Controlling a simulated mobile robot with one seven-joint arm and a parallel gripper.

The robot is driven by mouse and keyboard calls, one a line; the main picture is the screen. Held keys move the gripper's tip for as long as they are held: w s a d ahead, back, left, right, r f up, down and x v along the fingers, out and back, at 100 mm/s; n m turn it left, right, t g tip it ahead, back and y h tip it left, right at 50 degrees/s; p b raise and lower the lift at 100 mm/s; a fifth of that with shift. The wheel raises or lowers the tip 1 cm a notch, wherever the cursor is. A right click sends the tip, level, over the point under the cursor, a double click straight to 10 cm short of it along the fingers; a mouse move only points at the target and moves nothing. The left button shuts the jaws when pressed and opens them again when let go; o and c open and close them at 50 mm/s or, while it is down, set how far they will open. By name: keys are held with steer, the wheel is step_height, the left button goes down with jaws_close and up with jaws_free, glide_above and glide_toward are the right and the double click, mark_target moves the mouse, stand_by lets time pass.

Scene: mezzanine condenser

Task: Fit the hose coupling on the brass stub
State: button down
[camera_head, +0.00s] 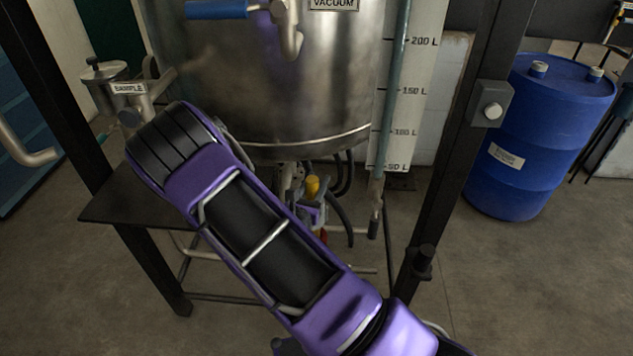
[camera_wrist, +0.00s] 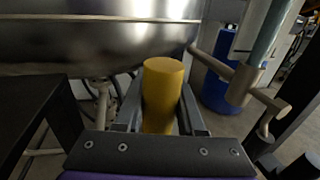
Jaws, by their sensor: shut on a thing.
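A yellow cylinder (camera_wrist: 161,95), which looks like the hose coupling, stands upright between the jaws of my gripper (camera_wrist: 160,115) in the wrist view. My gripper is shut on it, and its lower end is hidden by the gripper. In the head view the yellow top (camera_head: 312,186) shows beside my gripper (camera_head: 311,208), below the steel vessel, with a small red part (camera_head: 322,235) under it. I cannot clearly pick out the brass stub in either view.
The rounded steel vessel (camera_head: 290,100) hangs close above my gripper. Dark hoses (camera_head: 341,215) lie just right of it. A pipe (camera_wrist: 215,65) with a cross-piece runs at right. Dark frame posts (camera_head: 455,150) flank the space. A blue drum (camera_head: 540,135) stands at far right.

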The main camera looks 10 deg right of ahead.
step_height(320, 180, down, 7)
steer(key=b, duration=0.4)
steer(key=shift+r+b, duration=0.2)
steer(key=shift+b, duration=0.15)
stand_by(1.7)
steer(key=shift+c, duration=2.2)
jaws_free()
steer(key=v, duration=1.7)
steer(key=shift+s+p, duration=0.2)
steer(key=shift+p, duration=0.2)
